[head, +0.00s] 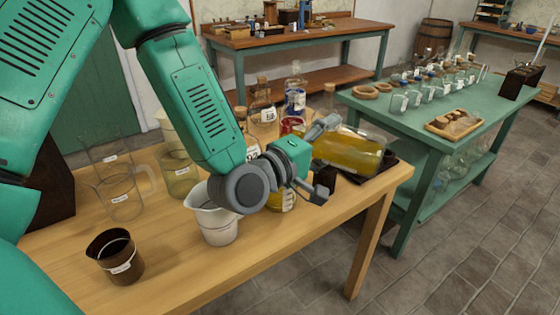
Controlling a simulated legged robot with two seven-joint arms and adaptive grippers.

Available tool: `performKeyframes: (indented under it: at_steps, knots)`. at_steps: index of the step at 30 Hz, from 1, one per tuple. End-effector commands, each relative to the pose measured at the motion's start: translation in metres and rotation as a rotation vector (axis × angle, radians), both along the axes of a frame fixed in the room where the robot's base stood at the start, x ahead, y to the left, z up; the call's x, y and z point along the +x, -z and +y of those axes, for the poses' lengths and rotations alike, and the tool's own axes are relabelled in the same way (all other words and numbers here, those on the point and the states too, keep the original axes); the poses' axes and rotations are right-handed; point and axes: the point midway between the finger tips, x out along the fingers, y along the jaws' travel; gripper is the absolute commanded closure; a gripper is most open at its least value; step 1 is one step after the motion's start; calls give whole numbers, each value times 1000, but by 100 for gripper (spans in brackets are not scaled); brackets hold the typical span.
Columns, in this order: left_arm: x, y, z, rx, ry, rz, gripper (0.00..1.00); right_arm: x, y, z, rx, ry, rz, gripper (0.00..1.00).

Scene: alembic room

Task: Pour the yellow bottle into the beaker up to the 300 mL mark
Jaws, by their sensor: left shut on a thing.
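My left gripper (318,160) is shut on the yellow bottle (350,151), a clear glass vessel with yellow liquid. The bottle is tilted well over, nearly lying along the picture, above the right end of the wooden table. Its mouth is hidden or not clear. Two clear glass beakers, one in front with a handle (121,198) and one behind it (105,151), stand at the table's left and look empty. I cannot tell which vessel is the task's beaker, and no 300 mL mark is readable. My right gripper is out of view.
On the wooden table (180,262) stand a white jug (217,226), a brown cup (115,256), an amber glass beaker (180,175) and several bottles. A dark tray (382,166) lies below the bottle. A green table (425,105) with glassware stands at right.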

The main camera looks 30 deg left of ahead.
Motion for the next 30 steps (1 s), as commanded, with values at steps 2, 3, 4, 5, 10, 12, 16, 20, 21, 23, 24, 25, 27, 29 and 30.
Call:
performKeyframes:
  at_steps: [2,3,4,5,10,12,16,20,21,23,24,25,27,29,30]
  knots:
    - [0,-2,0,-6,0,-6,82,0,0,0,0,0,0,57]
    - [0,-2,0,-8,0,-5,82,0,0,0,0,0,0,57]
    - [0,-2,0,-9,0,-6,82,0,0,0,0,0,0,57]
    - [0,-2,0,-10,0,-6,82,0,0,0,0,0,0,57]
    - [0,-3,0,-17,0,-7,82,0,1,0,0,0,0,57]
    - [0,-3,0,-20,0,-7,82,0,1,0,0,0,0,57]
    - [0,-4,0,-26,0,-8,82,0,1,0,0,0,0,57]
    - [0,-4,0,-31,0,-8,82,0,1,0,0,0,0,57]
    - [0,-4,0,-32,0,-8,82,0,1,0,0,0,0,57]
    - [0,-4,0,-35,0,-8,82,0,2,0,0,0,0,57]
    - [0,-4,0,-37,0,-9,82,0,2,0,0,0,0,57]
    - [0,-4,0,-38,0,-9,82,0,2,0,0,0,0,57]
    - [0,-5,0,-41,0,-9,82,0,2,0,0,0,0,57]
    - [0,-5,0,-43,0,-9,82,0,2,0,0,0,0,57]
    - [0,-5,0,-45,0,-10,82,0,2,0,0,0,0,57]
